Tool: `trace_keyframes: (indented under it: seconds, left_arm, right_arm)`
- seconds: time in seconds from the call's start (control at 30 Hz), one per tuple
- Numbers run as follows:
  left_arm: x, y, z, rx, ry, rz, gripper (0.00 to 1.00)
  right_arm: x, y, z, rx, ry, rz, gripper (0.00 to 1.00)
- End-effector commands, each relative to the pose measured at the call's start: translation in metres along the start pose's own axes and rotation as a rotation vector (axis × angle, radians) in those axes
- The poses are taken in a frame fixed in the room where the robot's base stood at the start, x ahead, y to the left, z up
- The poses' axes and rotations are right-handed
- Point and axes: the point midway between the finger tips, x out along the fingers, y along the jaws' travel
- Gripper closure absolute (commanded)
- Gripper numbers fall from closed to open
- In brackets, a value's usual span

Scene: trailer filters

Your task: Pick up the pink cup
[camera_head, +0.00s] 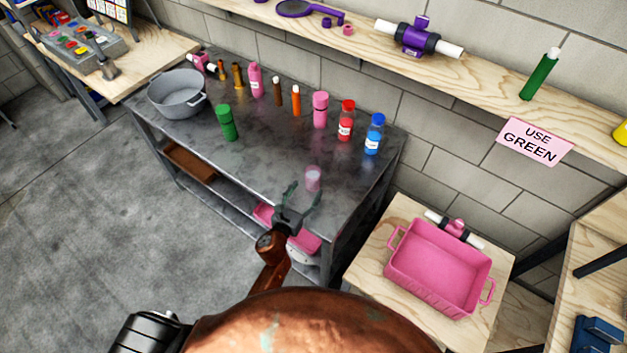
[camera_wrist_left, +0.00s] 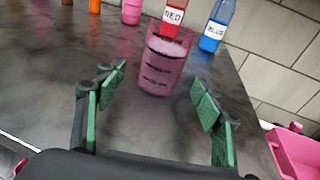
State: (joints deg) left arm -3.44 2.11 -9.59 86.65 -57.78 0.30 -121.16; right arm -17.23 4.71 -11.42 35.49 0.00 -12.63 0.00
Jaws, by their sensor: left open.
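The pink cup (camera_head: 313,178) is small, see-through and upright near the front right corner of the dark metal table (camera_head: 262,165). In the left wrist view the cup (camera_wrist_left: 162,66) stands just beyond and between the fingertips, with dark marks on its side. My left gripper (camera_head: 303,193) is open at the table's front edge, close to the cup. Its green-padded fingers (camera_wrist_left: 160,90) are apart with nothing between them, and no contact with the cup shows. My right gripper is not in view.
A red-labelled bottle (camera_head: 346,120) and a blue-labelled bottle (camera_head: 374,134) stand behind the cup. A green bottle (camera_head: 227,122) and a grey pot (camera_head: 178,93) stand left on the table. A pink tray (camera_head: 440,268) sits on a lower wooden table at right. Table space around the cup is clear.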

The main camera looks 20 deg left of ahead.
Motion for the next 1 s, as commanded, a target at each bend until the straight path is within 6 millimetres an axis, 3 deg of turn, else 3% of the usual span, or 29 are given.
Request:
trace_keyframes:
  seconds: [0.3, 0.57, 1.0]
  left_arm:
    - [0.041, -0.003, 0.003, -0.004, -0.001, 0.001, 0.38]
    - [0.044, -0.003, 0.003, -0.003, 0.0, 0.001, 0.38]
    - [0.043, -0.003, 0.003, -0.004, 0.0, 0.001, 0.68]
  right_arm:
    - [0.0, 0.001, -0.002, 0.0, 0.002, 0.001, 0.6]
    - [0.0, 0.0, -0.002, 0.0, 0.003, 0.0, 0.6]
    - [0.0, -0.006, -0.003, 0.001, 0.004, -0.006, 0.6]
